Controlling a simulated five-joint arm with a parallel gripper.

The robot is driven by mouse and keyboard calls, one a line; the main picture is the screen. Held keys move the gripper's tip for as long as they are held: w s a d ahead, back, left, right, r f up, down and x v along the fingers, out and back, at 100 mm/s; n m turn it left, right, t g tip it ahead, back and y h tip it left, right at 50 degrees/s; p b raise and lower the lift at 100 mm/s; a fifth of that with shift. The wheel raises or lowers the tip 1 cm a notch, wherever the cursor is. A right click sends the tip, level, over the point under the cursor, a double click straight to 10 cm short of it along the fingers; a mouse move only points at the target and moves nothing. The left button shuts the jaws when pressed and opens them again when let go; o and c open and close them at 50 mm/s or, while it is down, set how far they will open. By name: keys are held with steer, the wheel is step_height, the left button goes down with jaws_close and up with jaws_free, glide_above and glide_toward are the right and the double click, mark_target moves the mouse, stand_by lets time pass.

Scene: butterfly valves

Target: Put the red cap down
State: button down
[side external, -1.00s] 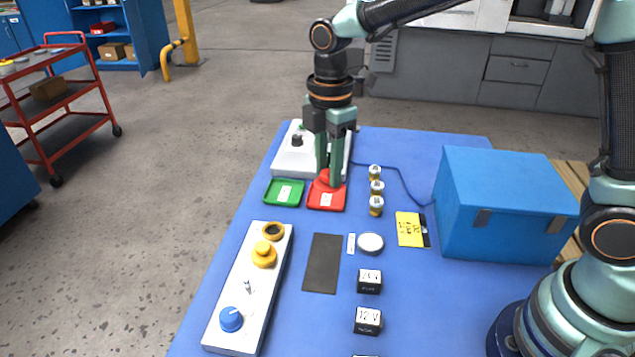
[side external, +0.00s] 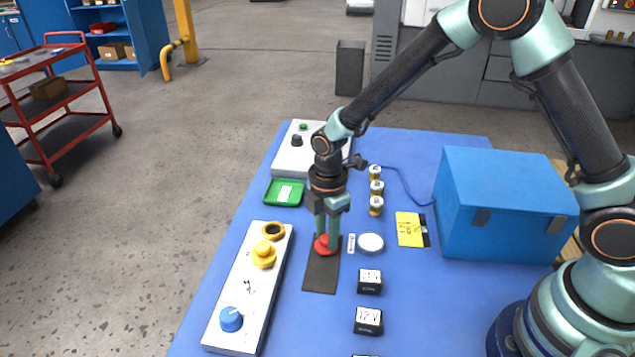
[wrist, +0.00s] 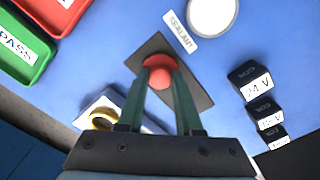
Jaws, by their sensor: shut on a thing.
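The red cap (side external: 322,246) is round and held between the two fingertips of my gripper (side external: 327,243), which is shut on it. In the side view the cap is over the upper part of the dark grey rectangular mat (side external: 321,278). The wrist view also shows the cap (wrist: 160,66) between the green fingers, with the dark mat (wrist: 195,90) around and below it. I cannot tell whether the cap touches the mat.
A white panel (side external: 238,312) with yellow and blue knobs stands left of the mat. A sealant label (wrist: 181,28) and round white lid (side external: 370,243) lie to its right. Black voltage blocks (side external: 368,320) stand lower right. A green tray (side external: 284,192) is farther back.

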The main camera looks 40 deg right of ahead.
steer(key=shift+f, duration=0.15)
steer(key=c, duration=0.6)
jaws_free()
step_height(320, 180, up, 12)
steer(key=shift+s+d+r+m+t, duration=0.95)
steer(key=shift+s+d+r+m, duration=1.1)
steer(key=shift+m, duration=0.95)
steer(key=shift+s+d+r+m+t, duration=0.9)
steer(key=shift+s+d+r+m, duration=1.15)
steer(key=shift+m, duration=0.95)
steer(key=shift+s+d+r+m+t, duration=0.95)
steer(key=shift+s+d+r+m, duration=1.1)
steer(key=shift+m, duration=0.95)
steer(key=shift+w+d+f, duration=0.15)
steer(key=shift+w+d, duration=0.05)
steer(key=shift+w, duration=0.05)
